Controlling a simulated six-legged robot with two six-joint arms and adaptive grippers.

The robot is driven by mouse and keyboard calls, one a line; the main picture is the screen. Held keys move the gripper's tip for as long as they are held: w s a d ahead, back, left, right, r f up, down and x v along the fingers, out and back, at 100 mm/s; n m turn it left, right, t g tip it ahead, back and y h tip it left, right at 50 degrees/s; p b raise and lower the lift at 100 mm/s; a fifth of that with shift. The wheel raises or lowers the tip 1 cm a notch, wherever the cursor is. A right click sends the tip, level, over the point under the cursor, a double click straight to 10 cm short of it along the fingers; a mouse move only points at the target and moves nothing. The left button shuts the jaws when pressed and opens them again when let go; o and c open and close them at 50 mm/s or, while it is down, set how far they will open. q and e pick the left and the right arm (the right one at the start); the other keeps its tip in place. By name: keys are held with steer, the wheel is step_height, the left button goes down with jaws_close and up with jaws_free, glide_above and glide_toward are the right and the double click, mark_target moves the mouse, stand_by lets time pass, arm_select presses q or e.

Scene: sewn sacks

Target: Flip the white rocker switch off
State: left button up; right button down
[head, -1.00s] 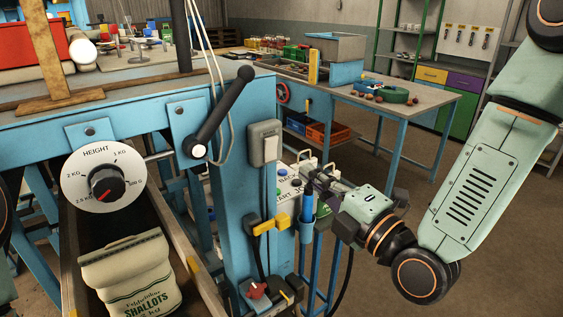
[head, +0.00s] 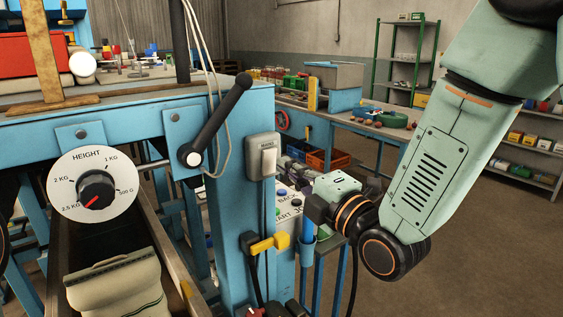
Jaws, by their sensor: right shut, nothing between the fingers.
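The white rocker switch (head: 268,158) sits in a grey box on the front of the blue machine post, at the middle of the head view. Its rocker face is seen at an angle, and I cannot tell which side is pressed. My right gripper (head: 312,212) is to the right of and below the switch, apart from it in the picture. It is shut and empty, its fingertips mostly hidden by its own body. My left gripper is not in view.
A black lever (head: 218,122) rises left of the switch. A yellow piece (head: 268,243) juts out below it. A button panel (head: 284,203) lies behind my right gripper. A height dial (head: 95,186) and a sack (head: 115,285) are at left. Open floor lies at right.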

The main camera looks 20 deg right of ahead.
mark_target(271, 154)
steer(key=shift+p+x, duration=0.3)
steer(key=shift+x, duration=1.1)
steer(key=shift+a, duration=0.1)
steer(key=shift+s, duration=0.1)
steer(key=shift+w+r+b, duration=0.1)
steer(key=shift+w+b, duration=0.15)
steer(key=shift+b, duration=0.05)
steer(key=shift+a+r, duration=0.1)
steer(key=shift+w, duration=0.1)
